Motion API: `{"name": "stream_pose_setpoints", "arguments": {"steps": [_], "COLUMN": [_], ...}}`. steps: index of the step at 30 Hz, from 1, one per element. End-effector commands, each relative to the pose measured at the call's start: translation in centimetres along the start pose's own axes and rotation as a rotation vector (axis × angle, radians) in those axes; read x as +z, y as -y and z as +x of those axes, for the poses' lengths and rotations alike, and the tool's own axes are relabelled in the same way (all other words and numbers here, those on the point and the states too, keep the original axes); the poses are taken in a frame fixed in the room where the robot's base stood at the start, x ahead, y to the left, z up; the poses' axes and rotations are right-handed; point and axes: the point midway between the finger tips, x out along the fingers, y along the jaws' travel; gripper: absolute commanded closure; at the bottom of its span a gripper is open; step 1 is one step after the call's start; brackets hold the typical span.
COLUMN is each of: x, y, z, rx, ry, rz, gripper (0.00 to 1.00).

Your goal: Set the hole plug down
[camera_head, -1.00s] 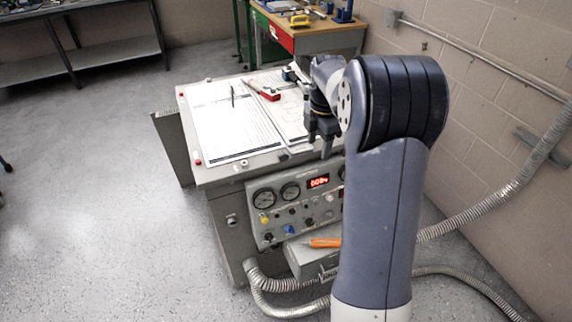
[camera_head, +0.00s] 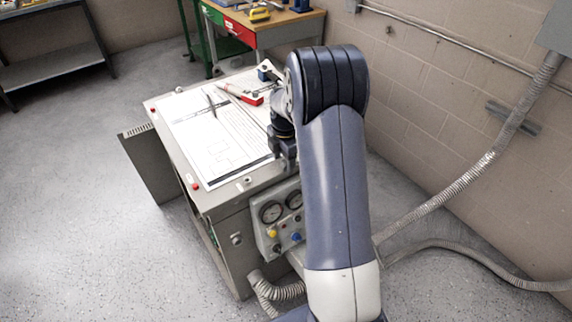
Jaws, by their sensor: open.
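My gripper (camera_head: 286,164) is at the front right part of the grey cabinet's top (camera_head: 222,192), partly covered by my own arm. Its dark fingers point down and are open. I cannot make out a hole plug; it may be too small to tell or hidden behind my arm. A small pale fitting (camera_head: 247,180) sits at the top's front edge, left of my gripper, and I cannot tell what it is. Red studs (camera_head: 196,186) mark the top's left side.
A printed sheet (camera_head: 215,145) with a pen (camera_head: 211,105) covers much of the top. A red-handled tool (camera_head: 250,98) lies behind. The gauge panel (camera_head: 272,212) is on the front. A workbench (camera_head: 290,22) stands behind; a conduit (camera_head: 470,180) runs at right.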

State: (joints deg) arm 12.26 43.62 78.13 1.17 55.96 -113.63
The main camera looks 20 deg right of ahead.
Motion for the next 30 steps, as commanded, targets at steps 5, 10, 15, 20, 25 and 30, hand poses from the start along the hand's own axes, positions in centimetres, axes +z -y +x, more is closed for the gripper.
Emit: {"name": "stream_pose_setpoints", "arguments": {"steps": [5, 10, 15, 20, 25, 30], "x": [-0.01, -0.01, -0.01, -0.01, -0.01, 0.02], "y": [-0.01, -0.01, -0.01, -0.01, -0.02, -0.12], "z": [-0.02, -0.03, -0.04, -0.05, -0.07, -0.77], "rx": [0.000, 0.000, 0.000, 0.000, 0.000, 0.003], "ry": [0.000, 0.000, 0.000, 0.000, 0.000, 0.001], "rz": [0.000, 0.000, 0.000, 0.000, 0.000, 0.000], "gripper": [0.50, 0.64, 0.78, 0.91, 0.97, 0.97]}}
